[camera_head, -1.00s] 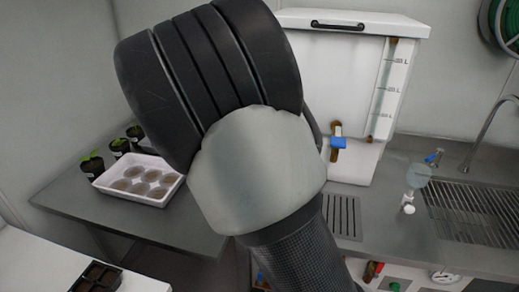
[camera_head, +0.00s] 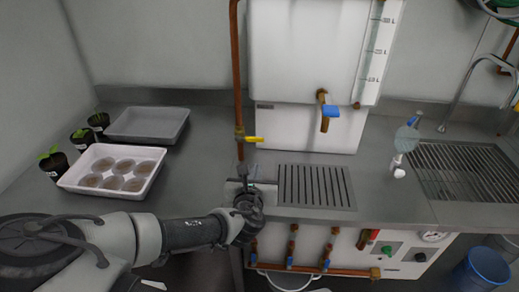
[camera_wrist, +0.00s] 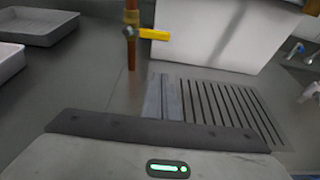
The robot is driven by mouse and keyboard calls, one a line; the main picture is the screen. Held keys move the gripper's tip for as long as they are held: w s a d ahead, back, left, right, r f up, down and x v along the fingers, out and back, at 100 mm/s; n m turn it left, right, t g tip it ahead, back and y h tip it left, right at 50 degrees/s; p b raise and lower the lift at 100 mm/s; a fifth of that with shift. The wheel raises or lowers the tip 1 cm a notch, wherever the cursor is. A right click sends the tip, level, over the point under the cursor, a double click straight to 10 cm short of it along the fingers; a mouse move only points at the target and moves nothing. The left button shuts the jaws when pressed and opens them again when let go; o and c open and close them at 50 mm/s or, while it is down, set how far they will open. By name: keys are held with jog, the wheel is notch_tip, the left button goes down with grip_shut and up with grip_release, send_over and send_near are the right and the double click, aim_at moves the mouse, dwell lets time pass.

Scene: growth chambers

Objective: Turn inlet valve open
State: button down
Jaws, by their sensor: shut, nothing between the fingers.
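A vertical copper pipe (camera_head: 236,70) runs down left of the white tank and carries a valve with a yellow lever (camera_head: 254,139). The lever points right, crosswise to the pipe; I take this as the inlet valve. In the wrist view the yellow lever (camera_wrist: 155,35) shows at the top, just beyond my fingers. My gripper (camera_head: 244,178) is shut and empty, below the lever and apart from it. In the wrist view my gripper (camera_wrist: 164,98) has its fingers together over the counter, left of the slotted drain.
The white tank (camera_head: 305,50) has a tap with a blue handle (camera_head: 331,111). A slotted drain (camera_head: 316,187) lies in the counter. Left are a white tray of round dishes (camera_head: 75,178), a grey tray (camera_head: 150,123) and potted seedlings (camera_head: 54,165).

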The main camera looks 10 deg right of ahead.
aim_at(249, 139)
jog(key=shift+f, duration=0.1)
jog(key=x, duration=1)
jog(key=shift+w+d, duration=0.15)
jog(key=r, duration=0.3)
jog(key=shift+s, duration=0.2)
jog(key=shift+r, duration=0.5)
jog(key=shift+w+r+p, duration=0.1)
jog(key=shift+p, duration=0.25)
